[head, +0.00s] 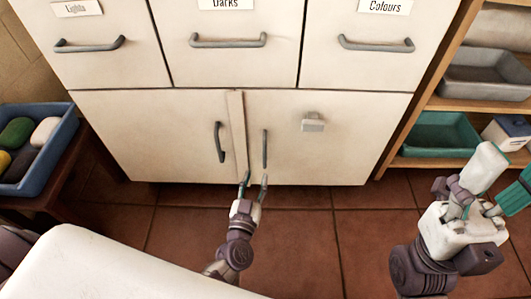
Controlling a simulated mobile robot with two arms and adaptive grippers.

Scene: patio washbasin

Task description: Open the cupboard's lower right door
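The cupboard's lower right door (345,160) is cream and looks shut, with an upright dark grey bar handle (264,148) near its left edge. A small pale square fitting (313,122) sits on its upper part. My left gripper (254,178) is open and empty. Its two teal-tipped fingers point up at the door, just below and slightly left of the handle's lower end; whether they touch the door I cannot tell. My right gripper (500,183) is at the right, away from the door, with its fingers apart and nothing seen between them.
The lower left door (150,135) has its own upright handle (219,142). Three labelled drawers with bar handles are above. A wooden shelf (440,104) with trays stands right, a blue tray (66,135) with coloured items left. The tiled floor (300,222) before the door looks clear.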

